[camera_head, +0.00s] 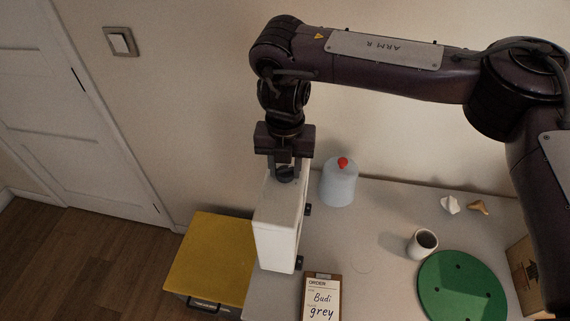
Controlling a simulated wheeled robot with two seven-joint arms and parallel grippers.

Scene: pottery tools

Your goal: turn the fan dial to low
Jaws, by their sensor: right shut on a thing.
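A white upright box-shaped body (279,228), which looks like the fan, stands at the left end of the table. A dark round dial (286,174) sits on its top. My right gripper (285,170) reaches down from above and is shut on the dial, with one finger on each side of it. The dial's markings and pointer cannot be read from here. Two small black parts stick out on the right side of the white body. My left gripper is not in view.
A yellow-topped box (208,254) stands left.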

